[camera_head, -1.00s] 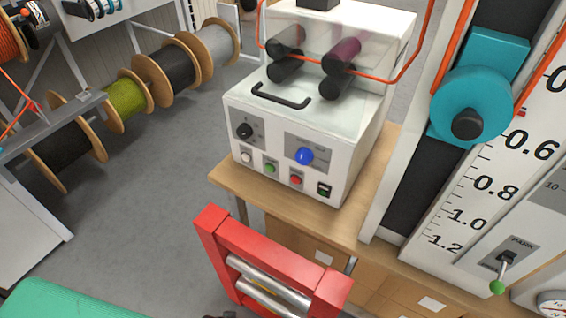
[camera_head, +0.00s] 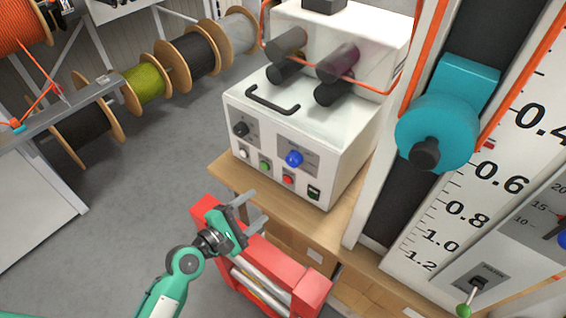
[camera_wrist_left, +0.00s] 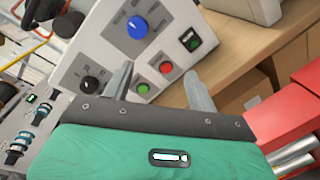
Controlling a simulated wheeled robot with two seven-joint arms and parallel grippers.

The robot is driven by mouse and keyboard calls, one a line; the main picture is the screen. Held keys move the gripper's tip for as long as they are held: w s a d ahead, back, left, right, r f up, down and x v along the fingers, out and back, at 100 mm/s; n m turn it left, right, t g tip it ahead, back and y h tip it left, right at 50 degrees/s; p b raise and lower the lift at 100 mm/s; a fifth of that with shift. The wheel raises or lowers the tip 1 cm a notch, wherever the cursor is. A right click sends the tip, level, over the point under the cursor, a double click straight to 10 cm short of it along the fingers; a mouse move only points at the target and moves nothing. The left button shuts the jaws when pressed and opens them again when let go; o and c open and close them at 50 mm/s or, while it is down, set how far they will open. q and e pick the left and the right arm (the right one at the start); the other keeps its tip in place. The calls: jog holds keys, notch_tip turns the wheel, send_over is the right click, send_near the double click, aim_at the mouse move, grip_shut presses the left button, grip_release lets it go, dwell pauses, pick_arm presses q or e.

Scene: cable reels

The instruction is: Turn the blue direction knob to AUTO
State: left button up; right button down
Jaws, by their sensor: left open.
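The blue direction knob (camera_head: 294,159) is on the right half of the front panel of a white control box (camera_head: 265,155). It also shows in the left wrist view (camera_wrist_left: 137,27), above my fingers and apart from them. Its pointer position is too small to read. My left gripper (camera_head: 256,209) is open and empty, in front of and below the box, over the red roller frame. In the left wrist view its two fingers (camera_wrist_left: 158,88) point towards the panel. My right gripper is not in view.
A black knob (camera_head: 240,129) and white, green and red buttons sit close to the blue knob. The red roller frame (camera_head: 312,290) stands below my left gripper. A teal slider (camera_head: 436,132) on a scale is at the right. Cable reels (camera_head: 186,63) stand at the back left.

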aim_at(290, 163)
pick_arm(q)
jog(key=w+d+r+n+p, duration=0.1)
jog(key=w+d, duration=0.1)
jog(key=w, duration=0.1)
jog(key=w+d+n+t+p, duration=0.1)
jog(key=w+d, duration=0.2)
jog(key=w, duration=0.1)
jog(key=w+d+r+n+p, duration=0.1)
jog(key=w+d, duration=0.1)
jog(key=w, duration=0.2)
jog(key=shift+w+d+r+n+t, duration=0.15)
jog(key=shift+d+r+n+t, duration=0.05)
jog(key=shift+r+n+t, duration=0.15)
jog(key=shift+w+d, duration=0.4)
jog(key=shift+w, duration=0.15)
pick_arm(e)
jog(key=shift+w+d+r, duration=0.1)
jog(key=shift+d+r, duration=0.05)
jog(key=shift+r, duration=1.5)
pick_arm(q)
jog(key=shift+c, duration=0.5)
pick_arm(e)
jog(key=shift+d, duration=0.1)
pick_arm(q)
jog(key=c, duration=0.9)
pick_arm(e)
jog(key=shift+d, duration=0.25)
